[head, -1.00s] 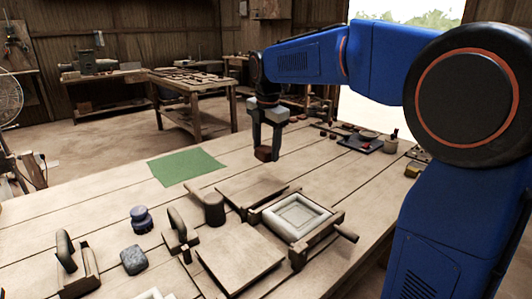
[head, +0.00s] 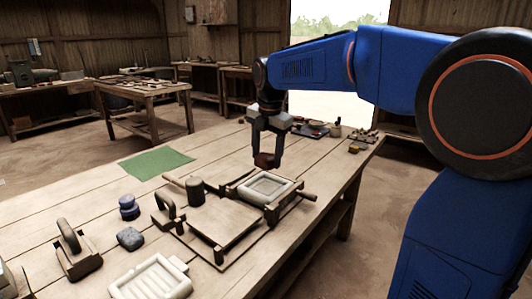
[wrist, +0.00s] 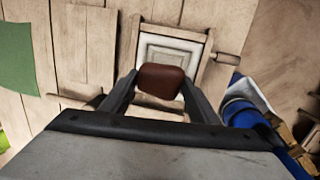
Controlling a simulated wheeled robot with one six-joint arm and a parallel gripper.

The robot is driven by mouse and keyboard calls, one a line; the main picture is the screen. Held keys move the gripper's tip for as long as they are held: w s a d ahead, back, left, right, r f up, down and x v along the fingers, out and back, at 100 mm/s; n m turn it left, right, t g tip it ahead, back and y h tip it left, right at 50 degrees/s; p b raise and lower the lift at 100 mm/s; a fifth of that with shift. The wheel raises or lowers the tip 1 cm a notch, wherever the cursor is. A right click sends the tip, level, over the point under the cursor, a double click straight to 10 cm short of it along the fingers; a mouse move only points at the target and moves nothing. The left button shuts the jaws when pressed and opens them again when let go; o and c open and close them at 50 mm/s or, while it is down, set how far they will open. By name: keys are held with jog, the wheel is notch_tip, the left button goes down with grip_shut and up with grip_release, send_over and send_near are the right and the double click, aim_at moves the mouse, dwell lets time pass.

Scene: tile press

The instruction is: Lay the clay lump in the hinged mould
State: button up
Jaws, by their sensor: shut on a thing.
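The clay lump, a reddish-brown block, is held between the fingertips of my gripper (head: 267,153). The lump shows at the fingertips in the head view (head: 265,161) and in the wrist view (wrist: 161,82). The hinged mould has a wooden frame with a pale, stepped hollow (head: 268,186) that looks empty where visible. It lies open, with its flat wooden leaf (head: 218,219) to the front left. The lump hangs above the mould's far side, apart from it. In the wrist view the lump covers the lower part of the mould's pale inside (wrist: 172,50).
A dark mallet (head: 196,192) lies beside the mould's left side. Handled blocks (head: 70,245), a grey-blue lump (head: 130,238), stacked blue jars (head: 128,207) and a white ribbed tray (head: 152,279) stand further left and in front. A green cloth (head: 157,163) lies at the back left, with bare planks around it.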

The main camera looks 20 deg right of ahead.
aim_at(270, 166)
jog(key=shift+f, duration=3.6)
jog(key=o, duration=1.3)
jog(key=shift+o, duration=0.2)
notch_tip(270, 166, up, 17)
jog(key=s, duration=0.3)
jog(key=s+d+f+m+t, duration=0.1)
jog(key=s+d+f+m, duration=0.2)
jog(key=s+f+m, duration=0.8)
jog(key=s+d+f+m+t, duration=0.1)
jog(key=s+d+f+m, duration=0.3)
jog(key=s+f+m, duration=0.8)
jog(key=s+m, duration=0.2)
jog(key=s, duration=0.5)
jog(key=shift+m+t, duration=0.3)
jog(key=shift+t, duration=0.1)
